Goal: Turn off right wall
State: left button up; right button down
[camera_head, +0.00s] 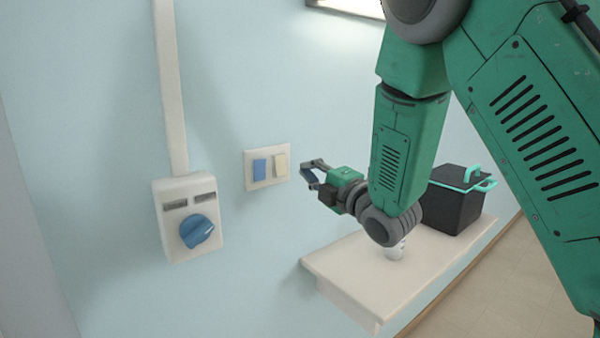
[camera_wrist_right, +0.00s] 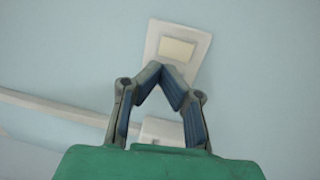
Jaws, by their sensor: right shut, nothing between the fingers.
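A wall switch plate (camera_head: 267,166) with a blue rocker (camera_head: 260,169) on the left and a cream rocker (camera_head: 280,163) on the right is on the pale blue wall. My right gripper (camera_head: 306,172) is just right of the plate, with its fingertips pointing towards the wall. In the right wrist view the fingertips (camera_wrist_right: 166,72) meet, with nothing between them, just below the cream rocker (camera_wrist_right: 177,50). The blue rocker is hidden there behind the fingers. I cannot tell whether the tips touch the plate. My left gripper is not in view.
A white control box (camera_head: 188,235) with a blue knob (camera_head: 197,231) hangs on the wall to the left, under a vertical conduit (camera_head: 170,90). A white shelf (camera_head: 345,275) below my right arm holds a black bin (camera_head: 452,205) with teal handles. A small white object (camera_head: 396,252) stands on the shelf.

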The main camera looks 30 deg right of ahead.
jog(key=s+r, duration=0.1)
jog(key=s, duration=0.5)
jog(key=shift+d+b, duration=0.25)
jog(key=shift+b, duration=0.15)
jog(key=shift+w, duration=0.1)
jog(key=shift+r, duration=0.1)
